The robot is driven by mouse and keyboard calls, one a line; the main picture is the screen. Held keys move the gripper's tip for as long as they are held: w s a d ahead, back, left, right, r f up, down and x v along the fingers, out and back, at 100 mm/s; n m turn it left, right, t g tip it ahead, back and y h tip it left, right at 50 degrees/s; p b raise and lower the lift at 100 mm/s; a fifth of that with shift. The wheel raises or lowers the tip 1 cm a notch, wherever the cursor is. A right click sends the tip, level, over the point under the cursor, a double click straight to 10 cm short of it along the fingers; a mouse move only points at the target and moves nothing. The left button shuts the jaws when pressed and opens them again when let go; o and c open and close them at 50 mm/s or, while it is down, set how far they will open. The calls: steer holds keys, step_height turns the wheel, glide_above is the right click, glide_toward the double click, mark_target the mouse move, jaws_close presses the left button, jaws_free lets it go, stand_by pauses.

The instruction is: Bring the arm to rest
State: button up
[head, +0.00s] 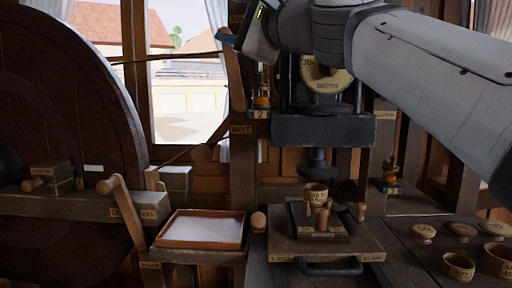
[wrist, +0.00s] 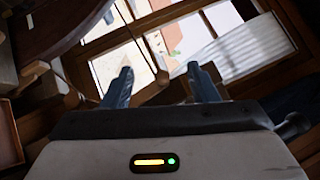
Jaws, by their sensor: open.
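My arm reaches in from the right edge of the head view and crosses the upper right. In the head view the gripper end (head: 240,42) is raised high, near the window frame and well above the bench. The wrist view looks tilted toward the window (wrist: 160,50). No object is touched by the fingers.
A large dark wheel (head: 62,130) stands at the left. A shallow tray (head: 203,247) lies on the bench. A press (head: 323,130) stands behind my arm, over a board with wooden pegs (head: 322,219). Several small labelled cups (head: 458,266) stand at the right.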

steer(key=d+f+n+g+h+p, duration=0.35)
steer(key=f+p, duration=0.35)
steer(key=f, duration=0.4)
steer(key=d+f+n+g+h+p, duration=0.35)
steer(key=f+p, duration=0.35)
steer(key=f, duration=0.4)
steer(key=s+d+f+n+g+h+p, duration=0.6)
steer(key=s+d+f, duration=0.5)
steer(key=s+f, duration=0.3)
steer(key=shift+d+f+p, duration=0.35)
steer(key=shift+f+p, duration=0.35)
steer(key=shift+f, duration=0.2)
